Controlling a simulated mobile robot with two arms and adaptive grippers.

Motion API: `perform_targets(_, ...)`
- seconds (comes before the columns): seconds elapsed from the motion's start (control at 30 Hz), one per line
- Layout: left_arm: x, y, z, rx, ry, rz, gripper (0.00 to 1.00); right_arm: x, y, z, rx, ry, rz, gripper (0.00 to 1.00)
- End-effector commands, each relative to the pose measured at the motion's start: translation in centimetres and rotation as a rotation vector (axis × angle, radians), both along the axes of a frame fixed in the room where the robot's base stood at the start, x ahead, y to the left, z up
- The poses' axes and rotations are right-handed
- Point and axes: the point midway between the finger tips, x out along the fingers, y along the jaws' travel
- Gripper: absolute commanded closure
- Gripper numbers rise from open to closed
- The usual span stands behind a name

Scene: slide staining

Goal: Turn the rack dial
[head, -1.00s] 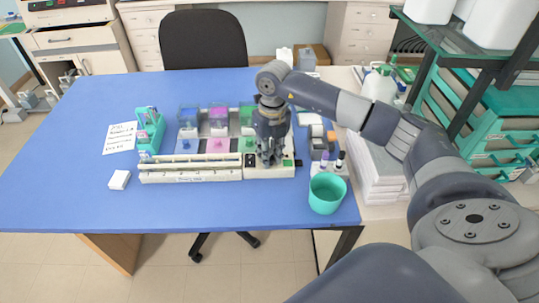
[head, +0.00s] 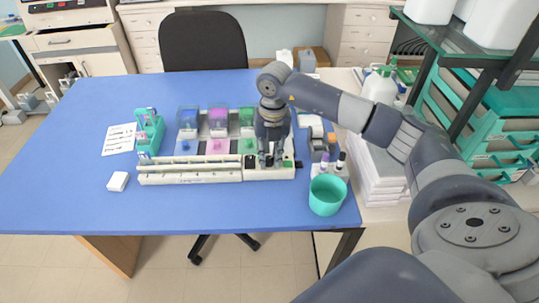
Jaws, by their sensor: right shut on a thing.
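The white staining rack (head: 190,178) lies along the front of the blue table, with a control section (head: 252,174) at its right end. My right gripper (head: 270,163) points down over that section, with its fingertips low at its top. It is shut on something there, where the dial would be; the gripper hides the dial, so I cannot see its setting. A small green spot shows just right of the fingertips. My left gripper is not in view.
Blue, pink and green staining jars (head: 218,120) stand behind the rack. A teal slide holder (head: 150,130) is at its left, a teal cup (head: 327,194) at front right. A white box (head: 118,181) and a paper note (head: 119,139) lie left. The table's left side is clear.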

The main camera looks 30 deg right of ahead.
Motion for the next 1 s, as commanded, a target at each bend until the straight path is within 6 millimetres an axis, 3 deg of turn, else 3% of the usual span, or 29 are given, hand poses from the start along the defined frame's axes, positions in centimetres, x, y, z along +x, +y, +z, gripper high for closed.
perform_targets(0.13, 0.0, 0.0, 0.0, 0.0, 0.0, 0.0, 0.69, 0.1, -0.1, 0.1, 0.0, -0.003, -0.002, 1.0)
perform_targets(0.17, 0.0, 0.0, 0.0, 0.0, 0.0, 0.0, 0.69, 0.1, -0.1, 0.1, 0.0, -0.003, -0.002, 0.77)
perform_targets(0.27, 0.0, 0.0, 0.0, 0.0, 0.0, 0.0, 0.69, 0.1, -0.1, 0.1, 0.0, -0.002, -0.001, 0.57)
perform_targets(0.67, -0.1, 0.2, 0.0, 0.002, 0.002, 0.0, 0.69, 0.1, 0.0, 0.6, 0.0, -0.002, 0.0, 0.57)
perform_targets(0.77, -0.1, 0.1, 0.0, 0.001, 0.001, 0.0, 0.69, 0.1, -0.1, 1.9, 0.0, -0.004, 0.001, 0.57)
perform_targets(1.0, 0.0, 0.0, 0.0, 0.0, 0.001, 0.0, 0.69, 0.0, -0.3, 7.0, 0.0, -0.007, -0.001, 0.57)
